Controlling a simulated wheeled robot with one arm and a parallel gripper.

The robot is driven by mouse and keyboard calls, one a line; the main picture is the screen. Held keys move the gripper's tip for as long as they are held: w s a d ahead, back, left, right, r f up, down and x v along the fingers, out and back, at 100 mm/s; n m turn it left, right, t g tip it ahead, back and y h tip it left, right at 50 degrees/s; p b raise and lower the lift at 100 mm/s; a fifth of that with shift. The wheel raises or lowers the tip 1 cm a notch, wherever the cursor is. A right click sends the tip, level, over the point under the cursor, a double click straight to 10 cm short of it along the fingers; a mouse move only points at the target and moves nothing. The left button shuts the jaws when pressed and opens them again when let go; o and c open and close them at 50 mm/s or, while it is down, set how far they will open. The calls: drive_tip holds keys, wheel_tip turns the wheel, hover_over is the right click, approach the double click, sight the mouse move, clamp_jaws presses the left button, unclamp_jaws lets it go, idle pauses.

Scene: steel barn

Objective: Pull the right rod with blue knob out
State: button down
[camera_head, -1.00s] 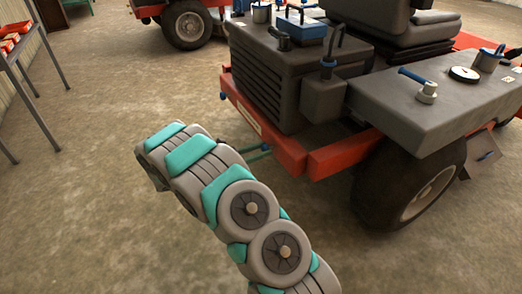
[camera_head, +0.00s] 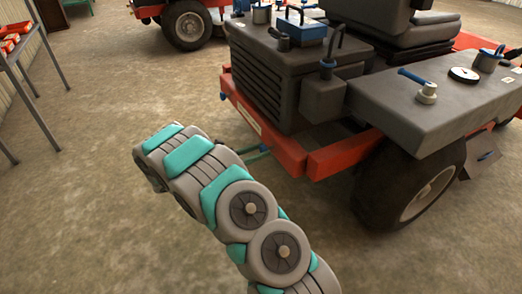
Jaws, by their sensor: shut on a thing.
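The red and grey mower (camera_head: 318,160) stands at centre right with its red rear bumper facing me. My arm reaches up from the bottom, and its wrist hides most of my gripper. Only a slim teal part of my gripper (camera_head: 256,153) shows, beside the lower edge of the bumper. It is shut on the right rod, whose shaft and blue knob are mostly hidden there. Another small blue knob (camera_head: 223,96) shows at the left end of the bumper, apart from my gripper.
A large black wheel (camera_head: 408,185) stands right of the bumper. A second red mower (camera_head: 187,25) is at the back. A metal table with red bins (camera_head: 12,42) stands at far left. The concrete floor (camera_head: 110,100) on the left is clear.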

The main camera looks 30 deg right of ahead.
drive_tip(key=a+p, duration=0.1)
drive_tip(key=a, duration=0.2)
drive_tip(key=shift+s+a, duration=0.1)
drive_tip(key=shift+c, duration=1.9)
unclamp_jaws()
drive_tip(key=shift+a, duration=0.1)
approach(261, 150)
drive_tip(key=shift+a, duration=0.95)
